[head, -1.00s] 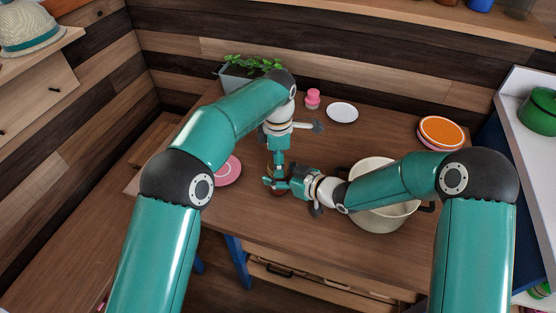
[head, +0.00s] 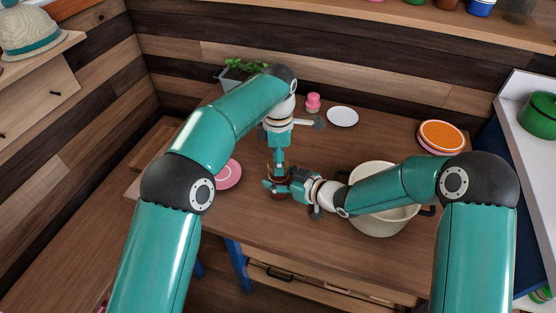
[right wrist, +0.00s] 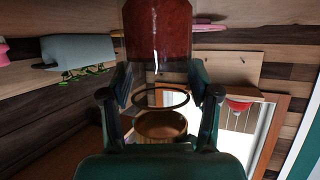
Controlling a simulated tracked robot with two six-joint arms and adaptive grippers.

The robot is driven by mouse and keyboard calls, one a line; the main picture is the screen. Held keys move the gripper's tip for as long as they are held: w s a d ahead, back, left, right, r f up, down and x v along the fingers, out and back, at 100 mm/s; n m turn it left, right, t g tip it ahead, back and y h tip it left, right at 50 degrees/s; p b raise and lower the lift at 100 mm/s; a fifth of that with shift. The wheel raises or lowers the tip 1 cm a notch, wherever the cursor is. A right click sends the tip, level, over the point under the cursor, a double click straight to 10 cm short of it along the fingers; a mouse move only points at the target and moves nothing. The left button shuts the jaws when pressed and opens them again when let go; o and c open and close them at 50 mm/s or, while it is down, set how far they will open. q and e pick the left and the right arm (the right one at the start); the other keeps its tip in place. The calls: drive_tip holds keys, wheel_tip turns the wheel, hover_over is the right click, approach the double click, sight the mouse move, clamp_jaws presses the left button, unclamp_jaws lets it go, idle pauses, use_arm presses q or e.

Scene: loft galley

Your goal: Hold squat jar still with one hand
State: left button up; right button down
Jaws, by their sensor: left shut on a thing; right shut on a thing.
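The squat jar (head: 281,193) stands on the wooden table, mostly hidden by my grippers in the head view. In the right wrist view, which is upside down, its dark red lower part (right wrist: 158,30) and a thin dark rim ring (right wrist: 160,97) show. My right gripper (head: 272,187) is shut on the jar from the side; its fingers flank it in the right wrist view. My left gripper (head: 278,168) points down above the jar, shut on a brown lid-like piece (right wrist: 160,124). That piece appears just apart from the rim; its contact with the left fingers is hidden.
A cream pot (head: 378,223) stands beneath my right forearm. A pink plate (head: 228,174) lies left of the jar. A pink jar (head: 313,102), a white plate (head: 342,116) and an orange plate (head: 442,136) are farther back. A planter (head: 232,78) stands by the wall.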

idle(0.3)
use_arm(q)
drive_tip(key=shift+r, duration=2)
use_arm(e)
drive_tip(key=shift+c, duration=0.9)
unclamp_jaws()
